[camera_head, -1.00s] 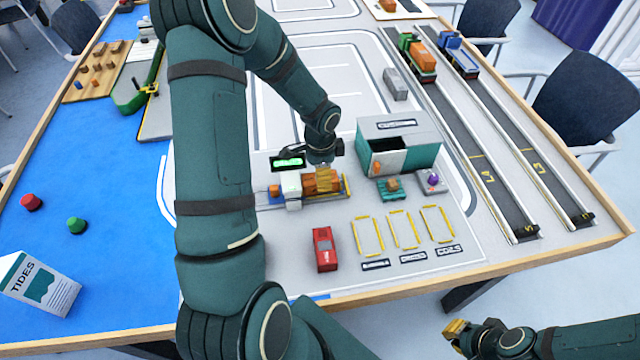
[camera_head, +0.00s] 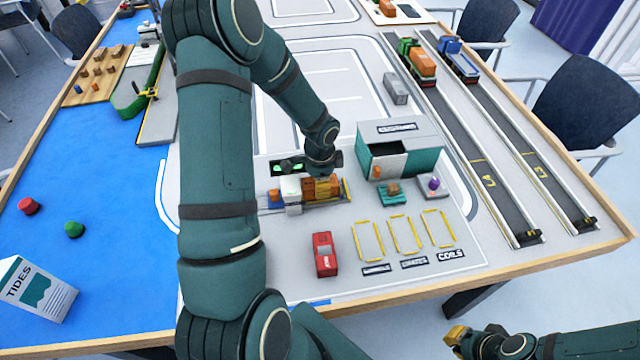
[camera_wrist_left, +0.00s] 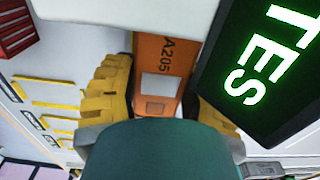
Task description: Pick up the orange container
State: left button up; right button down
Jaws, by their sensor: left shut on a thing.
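The orange container (camera_wrist_left: 157,75), marked A205, is between the two yellow fingers of my left gripper (camera_wrist_left: 160,100) in the left wrist view. The fingers are shut on its sides. In the head view, the orange container (camera_head: 322,187) sits low on the vehicle with the white cab (camera_head: 291,190), under my left gripper, which partly hides it. The container's underside is hidden, so I cannot tell whether it is lifted. My right gripper (camera_head: 456,334) is at the lower right, off the table and far from the container; its yellow fingertips are too small to judge.
A lit sign (camera_wrist_left: 262,65) is close beside the fingers. A grey and teal building (camera_head: 415,150) stands to the right.

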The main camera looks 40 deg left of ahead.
pick_arm(q)
jog(key=shift+r, duration=0.3)
jog(key=s+d, duration=0.1)
jog(key=d, duration=0.1)
jog(key=s+d, duration=0.1)
jog(key=shift+s+d+r, duration=0.15)
jog(key=shift+s+r, duration=0.1)
jog(key=shift+s, duration=0.05)
notch_tip(320, 180, up, 14)
jog(key=p, duration=0.4)
jog(key=shift+f, duration=0.15)
